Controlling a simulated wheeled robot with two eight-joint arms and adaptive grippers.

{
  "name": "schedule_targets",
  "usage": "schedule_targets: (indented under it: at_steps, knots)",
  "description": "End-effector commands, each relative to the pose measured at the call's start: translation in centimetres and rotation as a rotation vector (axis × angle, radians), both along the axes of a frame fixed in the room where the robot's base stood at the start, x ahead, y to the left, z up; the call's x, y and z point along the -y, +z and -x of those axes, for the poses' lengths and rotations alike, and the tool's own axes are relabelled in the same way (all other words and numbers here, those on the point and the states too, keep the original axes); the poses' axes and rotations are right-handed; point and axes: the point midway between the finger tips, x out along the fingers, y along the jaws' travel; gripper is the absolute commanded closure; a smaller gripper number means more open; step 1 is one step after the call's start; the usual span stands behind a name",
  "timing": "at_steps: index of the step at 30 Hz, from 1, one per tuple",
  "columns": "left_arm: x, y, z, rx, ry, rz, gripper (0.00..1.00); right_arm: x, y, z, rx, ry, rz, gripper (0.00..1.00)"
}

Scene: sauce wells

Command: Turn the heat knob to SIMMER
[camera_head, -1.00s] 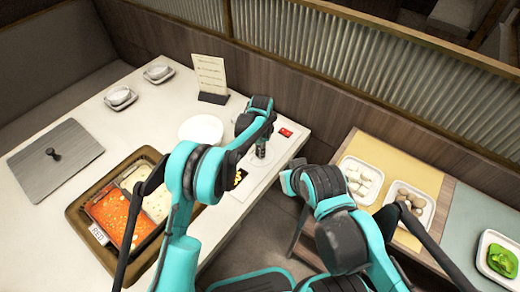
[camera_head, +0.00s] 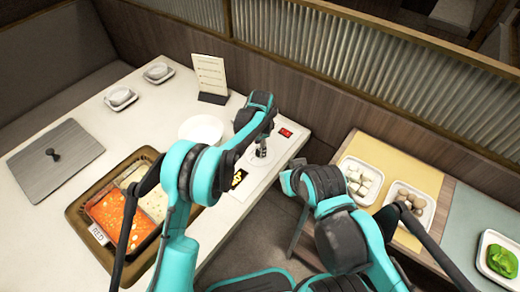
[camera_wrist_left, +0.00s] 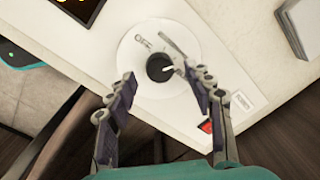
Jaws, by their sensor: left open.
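The heat knob (camera_wrist_left: 158,67) is a round black knob with a white pointer mark, in the middle of a round pale dial plate (camera_wrist_left: 135,52) in the left wrist view. My left gripper (camera_wrist_left: 157,76) is open, with one finger on each side of the knob. I cannot tell if either finger touches it. In the head view my left gripper (camera_head: 261,151) points down over the white panel on the table's right side and covers the knob.
A red switch (camera_head: 285,132) and a black display (camera_head: 238,180) with yellow marks flank the dial. A two-part pot (camera_head: 76,212) of soups stands left. A white plate (camera_head: 201,128) and card stand (camera_head: 211,76) are behind. A side table (camera_head: 400,162) holds food trays.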

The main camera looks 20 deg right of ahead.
Motion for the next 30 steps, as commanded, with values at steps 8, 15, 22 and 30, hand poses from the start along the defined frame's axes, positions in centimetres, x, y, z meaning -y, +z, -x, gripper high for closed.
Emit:
schedule_targets:
  at_steps: [8, 15, 22, 30]
  knots:
    - [0.0, 6.2, 0.4, 0.000, 0.000, 0.000, 0.48, 0.0, 0.0, 0.0, 0.000, 0.000, 0.000, 1.00]
    - [0.0, 9.3, 0.5, 0.000, 0.000, 0.000, 0.48, 0.0, 0.0, 0.0, 0.000, 0.000, 0.000, 1.00]
    - [0.0, 9.8, 0.5, 0.000, 0.000, 0.000, 0.48, 0.0, 0.0, 0.0, 0.000, 0.000, 0.000, 1.00]
    - [0.0, 9.8, 0.5, 0.000, 0.000, 0.000, 0.48, 0.0, 0.0, 0.0, 0.000, 0.000, 0.000, 1.00]
